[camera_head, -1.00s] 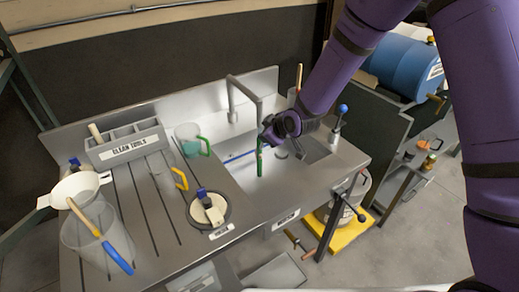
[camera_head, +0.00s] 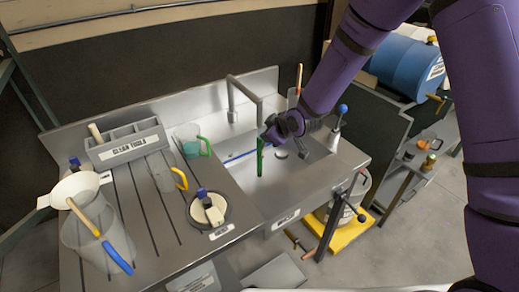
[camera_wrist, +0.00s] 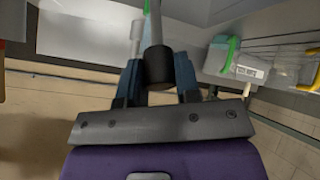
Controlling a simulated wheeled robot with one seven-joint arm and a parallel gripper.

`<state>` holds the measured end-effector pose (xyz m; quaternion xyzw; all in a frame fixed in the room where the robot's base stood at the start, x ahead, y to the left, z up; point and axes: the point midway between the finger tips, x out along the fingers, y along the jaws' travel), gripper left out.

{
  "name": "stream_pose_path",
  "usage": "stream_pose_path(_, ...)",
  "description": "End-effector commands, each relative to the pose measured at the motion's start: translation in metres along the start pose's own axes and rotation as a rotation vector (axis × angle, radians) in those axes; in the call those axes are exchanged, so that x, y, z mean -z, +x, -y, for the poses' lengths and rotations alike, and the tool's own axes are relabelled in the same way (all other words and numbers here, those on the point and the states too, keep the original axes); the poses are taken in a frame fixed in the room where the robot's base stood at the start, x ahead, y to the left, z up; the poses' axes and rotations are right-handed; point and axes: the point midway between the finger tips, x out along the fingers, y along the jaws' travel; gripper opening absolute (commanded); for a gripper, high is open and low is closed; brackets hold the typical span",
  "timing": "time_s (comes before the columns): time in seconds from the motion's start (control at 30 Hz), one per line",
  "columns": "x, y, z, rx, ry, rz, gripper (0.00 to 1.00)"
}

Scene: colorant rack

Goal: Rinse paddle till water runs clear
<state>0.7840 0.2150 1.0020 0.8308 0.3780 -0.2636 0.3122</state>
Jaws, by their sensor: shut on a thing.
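My gripper (camera_head: 271,134) is over the sink beside the tap. In the wrist view its fingers (camera_wrist: 157,70) are shut on a black cylindrical grip (camera_wrist: 157,66) with a slim grey shaft, which I take to be the paddle. In the head view a narrow green piece (camera_head: 260,158) hangs upright below the spout, in front of the gripper; it looks like the paddle's far part. The grey tap (camera_head: 247,91) arches over the sink (camera_head: 312,150). I cannot clearly make out running water or its colour.
A blue-knobbed lever (camera_head: 342,110) stands right of the sink. On the left drainboard are a clean tools rack (camera_head: 125,147), a green-handled jug (camera_head: 187,140), a yellow-handled jug (camera_head: 162,172), a round lidded pot (camera_head: 208,210) and a strainer (camera_head: 75,187).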

Motion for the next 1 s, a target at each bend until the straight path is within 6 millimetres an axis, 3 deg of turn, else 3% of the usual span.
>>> stream_pose_path(0.53,0.0078,0.0031,0.009,0.0,-0.001,-0.001,0.0)
stream_pose_path(1.0,0.0034,0.0015,0.0037,-0.002,0.002,0.0,0.0)
